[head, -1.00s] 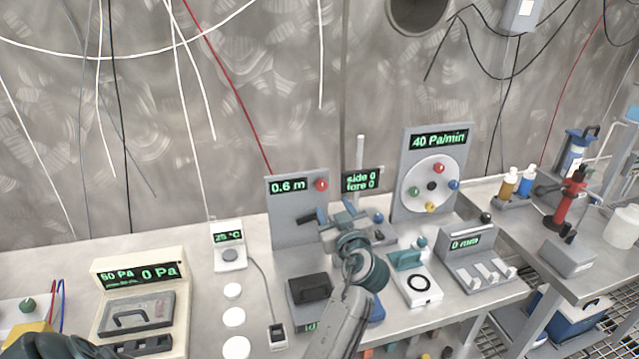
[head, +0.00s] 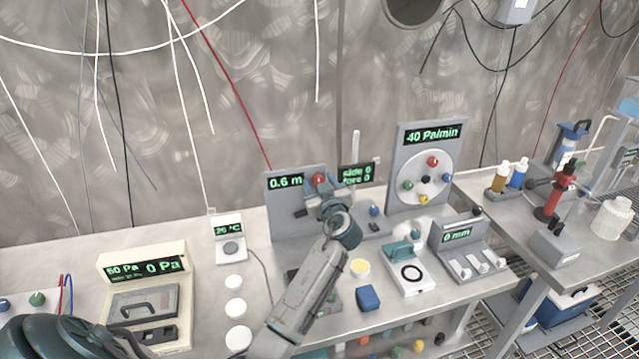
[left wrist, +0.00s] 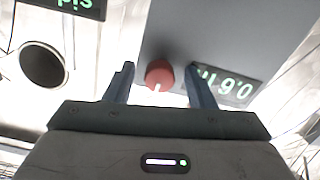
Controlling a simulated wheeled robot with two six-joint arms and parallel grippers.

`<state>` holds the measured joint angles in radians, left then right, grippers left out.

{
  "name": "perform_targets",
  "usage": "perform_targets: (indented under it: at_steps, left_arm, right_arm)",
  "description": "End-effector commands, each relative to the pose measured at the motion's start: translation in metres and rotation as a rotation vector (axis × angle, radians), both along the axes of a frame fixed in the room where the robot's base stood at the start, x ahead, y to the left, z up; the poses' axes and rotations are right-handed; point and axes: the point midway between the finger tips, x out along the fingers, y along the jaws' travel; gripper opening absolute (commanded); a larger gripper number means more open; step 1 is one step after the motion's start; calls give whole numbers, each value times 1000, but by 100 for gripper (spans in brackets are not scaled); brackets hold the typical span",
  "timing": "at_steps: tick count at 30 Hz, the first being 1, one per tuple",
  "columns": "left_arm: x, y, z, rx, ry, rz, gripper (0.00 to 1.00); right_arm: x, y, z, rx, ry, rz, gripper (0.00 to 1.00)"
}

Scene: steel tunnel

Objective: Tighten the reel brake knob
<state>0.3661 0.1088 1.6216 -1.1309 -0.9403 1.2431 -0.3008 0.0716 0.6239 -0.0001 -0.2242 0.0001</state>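The red knob (head: 319,178) sits at the upper right of an upright grey panel (head: 287,212) whose display reads 0.6 m. In the left wrist view the round red knob (left wrist: 159,73) carries a white mark and appears between my two fingertips. My left gripper (head: 318,187) is open in front of the panel, with a finger on either side of the knob in the left wrist view (left wrist: 160,68). A gap shows between each finger and the knob; its depth between the fingers is unclear. The arm hides part of the panel's lower area. My right gripper is not in view.
A "side 0 / fore 0" display (head: 357,174) stands just right of the panel. A 40 Pa/min panel (head: 405,195) with coloured knobs is further right. A blue block (head: 368,298) and a yellow disc (head: 360,268) lie right of my forearm. White discs (head: 235,308) lie left.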

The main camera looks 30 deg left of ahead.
Motion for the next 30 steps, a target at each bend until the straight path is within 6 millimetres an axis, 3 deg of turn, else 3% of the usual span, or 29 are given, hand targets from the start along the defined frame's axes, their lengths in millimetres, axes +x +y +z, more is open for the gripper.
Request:
perform_targets:
  at_steps: [1,6,7,20,30]
  left_arm:
    - [0,0,0,0,0,0,41]
    - [0,0,0,0,0,0,7]
    - [0,0,0,0,0,0,6]
    - [0,0,-1,60,71,0,6]
    - [0,-1,-1,242,284,-1,6]
  right_arm:
    - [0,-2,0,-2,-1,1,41]
    - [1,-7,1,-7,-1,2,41]
    - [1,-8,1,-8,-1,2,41]
    - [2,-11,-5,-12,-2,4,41]
    - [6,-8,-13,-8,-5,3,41]
